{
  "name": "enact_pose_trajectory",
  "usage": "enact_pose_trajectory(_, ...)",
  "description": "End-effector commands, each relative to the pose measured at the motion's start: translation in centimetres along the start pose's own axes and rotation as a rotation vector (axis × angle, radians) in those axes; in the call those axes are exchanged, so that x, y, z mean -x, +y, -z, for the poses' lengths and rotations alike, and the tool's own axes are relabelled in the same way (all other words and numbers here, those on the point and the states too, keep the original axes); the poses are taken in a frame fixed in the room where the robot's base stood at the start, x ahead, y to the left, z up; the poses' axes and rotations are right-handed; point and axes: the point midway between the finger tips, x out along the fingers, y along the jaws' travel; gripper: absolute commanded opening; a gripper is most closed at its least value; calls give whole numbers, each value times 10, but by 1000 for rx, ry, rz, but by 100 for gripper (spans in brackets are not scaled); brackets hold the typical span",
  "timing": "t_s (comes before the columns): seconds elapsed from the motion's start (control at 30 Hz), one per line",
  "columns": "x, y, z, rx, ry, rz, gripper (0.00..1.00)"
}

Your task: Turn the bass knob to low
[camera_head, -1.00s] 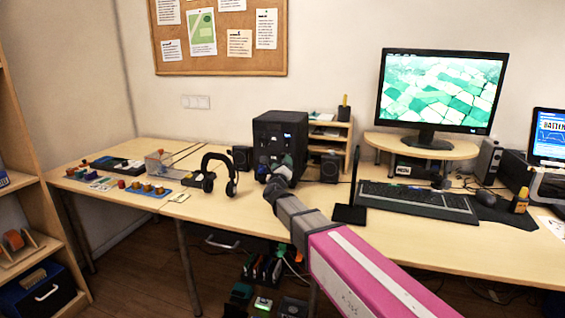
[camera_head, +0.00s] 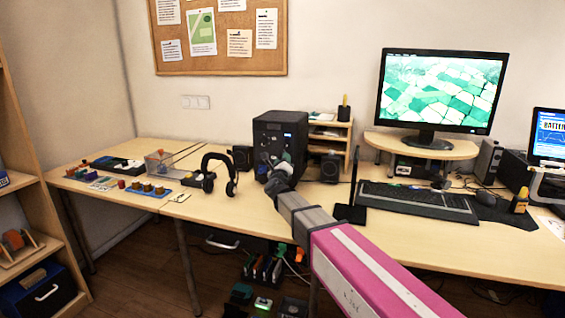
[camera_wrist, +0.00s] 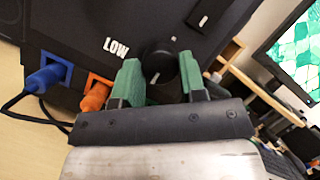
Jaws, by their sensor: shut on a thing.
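The black speaker box (camera_head: 293,127) stands on the desk, its front facing me. In the wrist view its dark panel (camera_wrist: 80,18) carries a white "LOW" label (camera_wrist: 116,47), just left of a round black knob (camera_wrist: 158,60). My gripper (camera_wrist: 160,74) has its two green fingers on either side of this knob and is shut on it. A small pale mark shows on the knob. In the head view my gripper (camera_head: 275,168) is at the box's front and hides the knob.
A blue plug (camera_wrist: 48,76) and an orange plug (camera_wrist: 96,94) with dark cables sit left of my fingers. Another control with a white mark (camera_wrist: 204,20) is above. Headphones (camera_head: 220,173) and small speakers (camera_head: 330,168) flank the box.

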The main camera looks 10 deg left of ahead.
Motion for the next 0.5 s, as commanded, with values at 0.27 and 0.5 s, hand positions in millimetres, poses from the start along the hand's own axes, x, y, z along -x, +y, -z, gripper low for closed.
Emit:
enact_pose_trajectory(0.27,1,-3,0,155,-10,-54,14)
enact_pose_trajectory(0.5,1,-4,0,363,-24,-129,14)
